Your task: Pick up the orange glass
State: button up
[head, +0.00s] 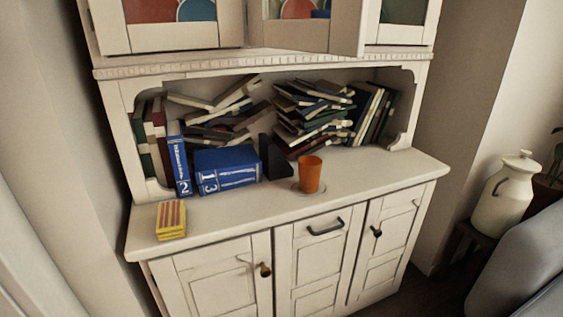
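The orange glass (310,174) stands upright on the white counter of a hutch cabinet in the head view, a little right of the middle. A pale round plate or saucer (297,188) shows at its base; I cannot tell whether the glass stands on it or beside it. Dark bookends and piled books are behind the glass. My gripper is not in view.
Blue books (227,169) stand left of the glass, and a yellow striped box (171,220) sits at the counter's (376,177) left end. The counter right of the glass is clear. A cream jug (505,193) stands at the right, near a grey chair (520,260).

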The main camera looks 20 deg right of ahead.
aim_at(310, 167)
jog(key=i+j+z, duration=0.25)
jog(key=i, duration=0.25)
jog(key=i+j+z, duration=0.25)
jog(key=i+j, duration=0.2)
jog(key=i, duration=0.05)
